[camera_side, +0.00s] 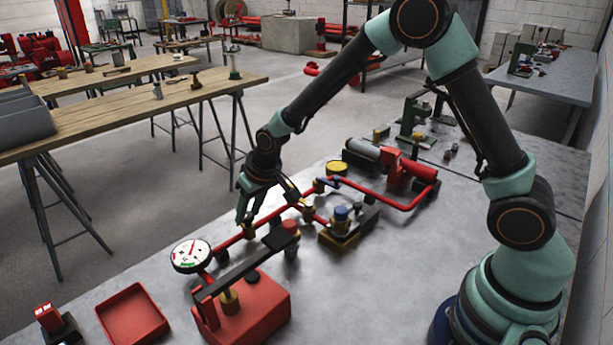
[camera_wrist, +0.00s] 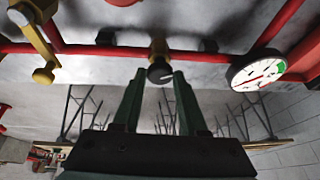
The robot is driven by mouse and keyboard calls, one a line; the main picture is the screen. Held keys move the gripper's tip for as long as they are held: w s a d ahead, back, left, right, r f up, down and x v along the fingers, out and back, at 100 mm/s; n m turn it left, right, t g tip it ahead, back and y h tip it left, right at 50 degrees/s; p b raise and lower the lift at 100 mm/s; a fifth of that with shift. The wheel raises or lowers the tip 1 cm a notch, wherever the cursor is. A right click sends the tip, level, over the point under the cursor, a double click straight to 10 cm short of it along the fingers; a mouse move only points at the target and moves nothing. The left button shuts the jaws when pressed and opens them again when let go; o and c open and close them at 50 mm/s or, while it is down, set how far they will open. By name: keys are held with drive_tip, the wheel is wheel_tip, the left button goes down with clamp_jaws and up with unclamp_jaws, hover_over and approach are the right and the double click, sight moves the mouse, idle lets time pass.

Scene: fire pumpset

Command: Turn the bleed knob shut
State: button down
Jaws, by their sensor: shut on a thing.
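The bleed knob (camera_wrist: 159,73) is a small dark round knob with a pale mark on its face, on a brass fitting (camera_wrist: 158,48) on the red pipe (camera_wrist: 205,56). My gripper (camera_wrist: 159,77) has one green finger on each side of the knob and is shut on it. In the side view my gripper (camera_side: 245,216) points down at the pipe behind the hand pump.
A white pressure gauge (camera_side: 190,255) stands left of my gripper; it also shows in the wrist view (camera_wrist: 257,70). A red hand pump (camera_side: 245,308) with a dark lever lies in front. A brass lever (camera_wrist: 38,35) is near. A red tray (camera_side: 133,316) stands front left.

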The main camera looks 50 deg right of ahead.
drive_tip(key=shift+s+a, duration=0.1)
drive_tip(key=shift+a, duration=0.1)
drive_tip(key=shift+c, duration=2.2)
unclamp_jaws()
drive_tip(key=shift+d+r, duration=0.1)
drive_tip(key=shift+r, duration=0.1)
drive_tip(key=v, duration=1.1)
drive_tip(key=shift+r, duration=0.3)
drive_tip(key=shift+s, duration=0.15)
